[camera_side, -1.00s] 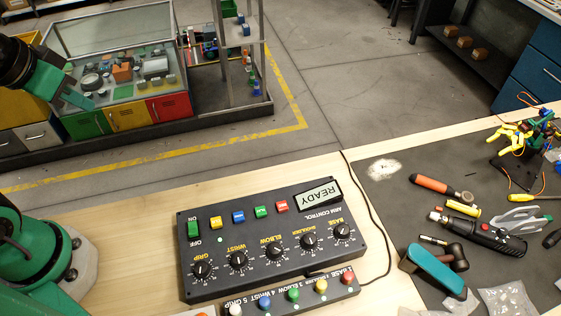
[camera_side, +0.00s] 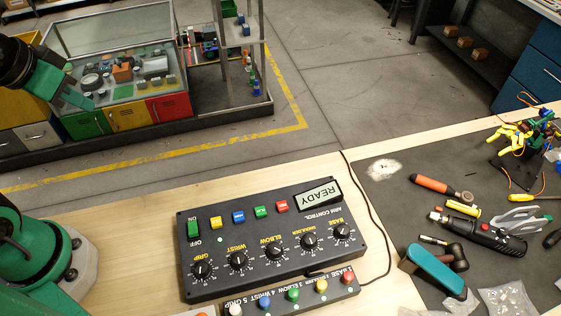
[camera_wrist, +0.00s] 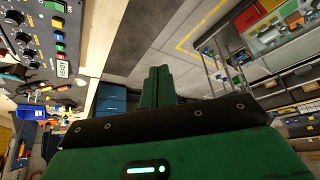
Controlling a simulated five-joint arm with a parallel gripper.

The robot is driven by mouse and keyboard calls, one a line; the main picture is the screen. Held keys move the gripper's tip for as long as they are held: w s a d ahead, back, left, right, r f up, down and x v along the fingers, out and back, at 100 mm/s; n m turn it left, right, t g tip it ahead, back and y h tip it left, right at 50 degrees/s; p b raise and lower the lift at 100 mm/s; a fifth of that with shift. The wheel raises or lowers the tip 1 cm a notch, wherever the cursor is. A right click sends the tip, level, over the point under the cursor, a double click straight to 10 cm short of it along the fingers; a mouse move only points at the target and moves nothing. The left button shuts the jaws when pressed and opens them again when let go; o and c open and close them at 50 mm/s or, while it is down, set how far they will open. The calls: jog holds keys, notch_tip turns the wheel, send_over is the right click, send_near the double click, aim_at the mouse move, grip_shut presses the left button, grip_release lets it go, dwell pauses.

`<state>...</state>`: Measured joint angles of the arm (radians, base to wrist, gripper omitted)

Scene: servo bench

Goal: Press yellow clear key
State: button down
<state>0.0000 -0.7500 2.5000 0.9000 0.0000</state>
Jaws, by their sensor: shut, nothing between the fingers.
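The yellow key (camera_side: 216,223) is on the upper left of the dark control box, between the green ON/OFF switch (camera_side: 194,229) and the blue key (camera_side: 239,217). Nothing touches it. In the wrist view the yellow key (camera_wrist: 58,23) shows small near the upper left. My gripper (camera_side: 82,102) is at the upper left of the side view, well away from the box. In the wrist view its green fingers (camera_wrist: 158,72) are together and empty. The box display (camera_side: 318,195) reads READY.
A green key (camera_side: 261,212) and a red key (camera_side: 281,206) continue the row. Several black knobs stand below it, and a strip of coloured buttons (camera_side: 293,294) lies in front. Tools lie on the dark mat (camera_side: 385,205) at right. Bare wood surrounds the box's left and back.

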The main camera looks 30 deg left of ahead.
jog(key=shift+d, duration=0.1)
jog(key=m+g+y, duration=0.5)
jog(key=m+g, duration=0.6)
jog(key=m, duration=0.6)
send_over(220, 220)
notch_tip(220, 220, down, 9)
jog(key=shift+f, duration=0.1)
jog(key=shift+f, duration=4.25)
